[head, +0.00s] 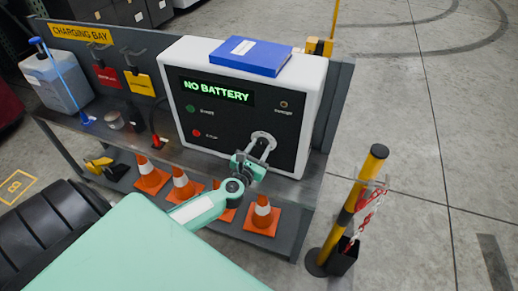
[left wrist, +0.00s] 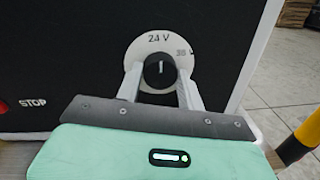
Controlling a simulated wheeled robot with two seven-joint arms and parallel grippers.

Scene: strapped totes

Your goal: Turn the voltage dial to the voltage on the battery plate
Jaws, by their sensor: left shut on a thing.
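The charger (head: 313,100) is a white box with a black front on the bench, and its lit display reads "NO BATTERY". The voltage dial (left wrist: 159,71) is a black knob on a pale round plate marked "24 V" at the top and a partly hidden number, seemingly 36 V, at the right. Its white mark points up, close to "24 V". My left gripper (head: 262,144) reaches the dial at the charger's lower right; in the left wrist view its fingers are shut on the knob from both sides. No battery plate is readable here. My right gripper is out of view.
A blue book (head: 250,56) lies on the charger. A jug (head: 55,82) stands on the bench at left, under the "CHARGING BAY" sign (head: 80,33). Several orange cones (head: 152,177) sit on the lower shelf. A yellow and black post (head: 350,205) stands right of the bench; the floor beyond is clear.

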